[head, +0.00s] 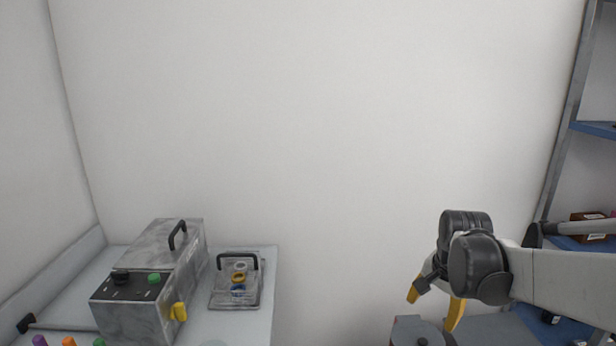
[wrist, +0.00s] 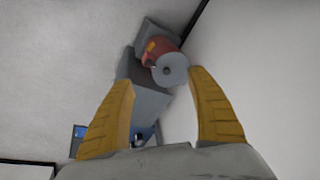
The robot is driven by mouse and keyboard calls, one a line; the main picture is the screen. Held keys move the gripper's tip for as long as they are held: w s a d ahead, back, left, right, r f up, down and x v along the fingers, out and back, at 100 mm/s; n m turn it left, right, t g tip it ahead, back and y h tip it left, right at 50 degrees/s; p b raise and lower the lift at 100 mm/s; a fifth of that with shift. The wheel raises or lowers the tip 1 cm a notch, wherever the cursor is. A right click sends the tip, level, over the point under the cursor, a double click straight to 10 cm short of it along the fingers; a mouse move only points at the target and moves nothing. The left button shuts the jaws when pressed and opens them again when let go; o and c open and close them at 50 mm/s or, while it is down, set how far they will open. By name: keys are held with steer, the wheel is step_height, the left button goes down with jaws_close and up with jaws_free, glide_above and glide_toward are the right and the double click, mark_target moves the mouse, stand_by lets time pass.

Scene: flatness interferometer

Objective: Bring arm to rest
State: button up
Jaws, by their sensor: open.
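My gripper (head: 434,303) is at the right of the head view, at the end of my light grey arm that reaches in from the right edge. Its two yellow fingers point down and stand apart with nothing between them. In the wrist view the fingers of my gripper (wrist: 162,115) frame open space. The gripper is apart from the bench and touches nothing that I can see.
A metal box instrument (head: 150,290) and a handled plate (head: 237,290) stand on the left bench (head: 262,262). A shelf rack (head: 575,125) stands at the right. A grey machine with a red part (wrist: 163,60) shows beyond the fingers. White wall fills the middle.

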steer(key=s+a+r+n+t, duration=0.2)
steer(key=s+a+n, duration=0.2)
steer(key=s, duration=0.5)
steer(key=s+a+r+n+t, duration=0.2)
steer(key=s+a+n, duration=0.3)
steer(key=s, duration=0.5)
steer(key=shift+n+y, duration=0.3)
steer(key=shift+n, duration=0.2)
steer(key=shift+r, duration=0.1)
